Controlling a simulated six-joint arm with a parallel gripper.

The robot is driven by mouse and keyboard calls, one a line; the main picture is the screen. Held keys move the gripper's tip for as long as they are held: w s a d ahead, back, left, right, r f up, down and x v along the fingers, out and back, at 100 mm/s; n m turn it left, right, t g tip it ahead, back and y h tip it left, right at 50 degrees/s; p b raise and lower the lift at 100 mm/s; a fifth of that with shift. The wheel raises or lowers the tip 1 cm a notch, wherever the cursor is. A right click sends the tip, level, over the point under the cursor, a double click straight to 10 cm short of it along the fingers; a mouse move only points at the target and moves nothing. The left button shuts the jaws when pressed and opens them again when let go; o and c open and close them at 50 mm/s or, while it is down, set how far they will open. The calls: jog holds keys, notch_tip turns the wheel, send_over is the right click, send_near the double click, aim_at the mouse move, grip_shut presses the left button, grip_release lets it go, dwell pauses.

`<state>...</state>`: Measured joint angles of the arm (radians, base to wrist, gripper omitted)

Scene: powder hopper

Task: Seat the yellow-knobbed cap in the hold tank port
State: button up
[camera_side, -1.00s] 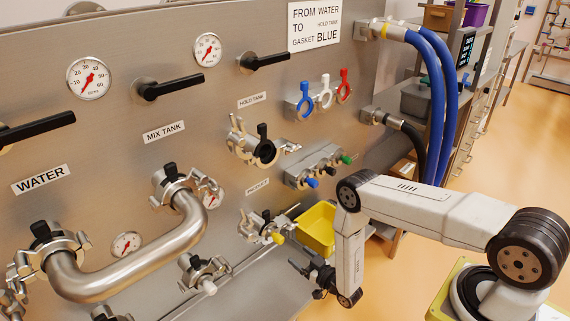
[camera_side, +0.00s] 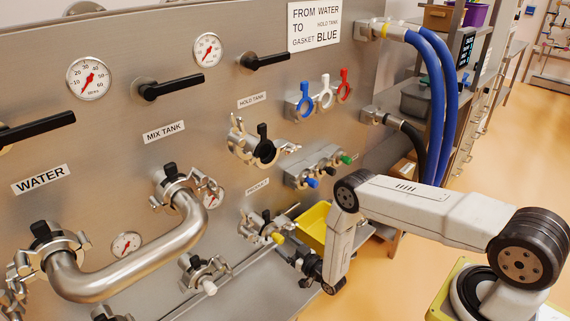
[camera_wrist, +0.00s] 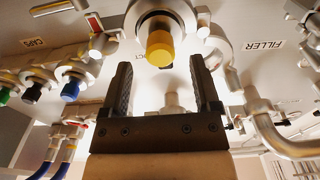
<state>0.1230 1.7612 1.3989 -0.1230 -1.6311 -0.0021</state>
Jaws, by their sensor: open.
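The yellow-knobbed cap (camera_side: 277,237) sits in the port under the PRODUCT label on the steel panel, its knob facing out. In the wrist view the yellow knob (camera_wrist: 160,45) is straight ahead, just beyond and between the fingertips. My gripper (camera_wrist: 160,75) is open and empty, its two dark fingers apart on either side of the knob's line. In the side view my gripper (camera_side: 290,255) is close to the cap. The hold tank port (camera_side: 264,150) is higher on the panel, with an open clamp and a dark opening or ring in it.
A curved steel pipe (camera_side: 130,275) joins ports at left. A yellow bin (camera_side: 314,222) stands behind my wrist. Blue hoses (camera_side: 440,100) hang at right.

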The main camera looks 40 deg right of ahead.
aim_at(282, 241)
jog(key=shift+w, duration=2.2)
jog(key=shift+r, duration=0.1)
grip_shut()
